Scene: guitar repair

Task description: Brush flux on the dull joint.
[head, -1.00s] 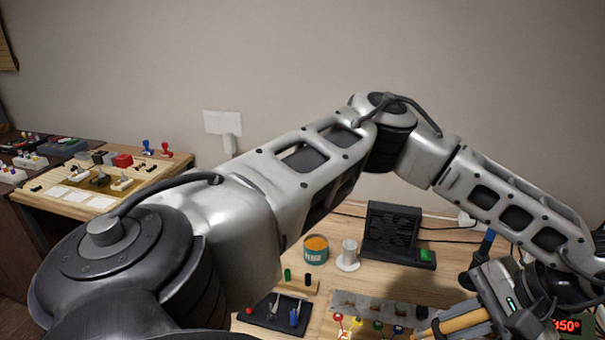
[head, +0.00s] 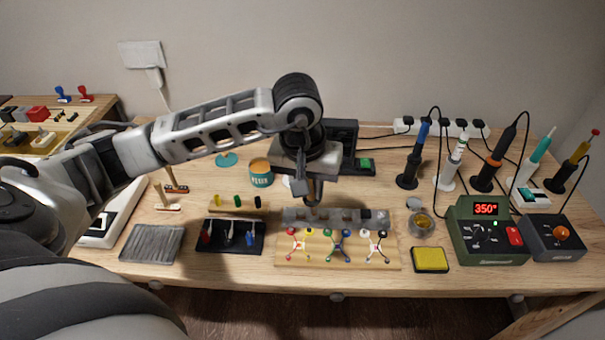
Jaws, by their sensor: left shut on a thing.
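My left gripper (head: 313,190) points down over the grey strip behind the pale wooden board. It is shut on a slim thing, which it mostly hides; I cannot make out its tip. The board (head: 318,262) carries three groups of coloured wires and joints: left (head: 297,244), middle (head: 339,245) and right (head: 377,247). At this size I cannot tell which joint is dull. A teal tin with amber contents (head: 261,175) stands left of the gripper; its label is unreadable. My right gripper is not in view.
A grey slotted strip (head: 295,215) lies behind the board. A dark tray of small tools (head: 215,245) lies left; a yellow sponge (head: 430,260) lies right. Several upright irons and tools, a green station reading 350 (head: 490,240) and cables fill the right side.

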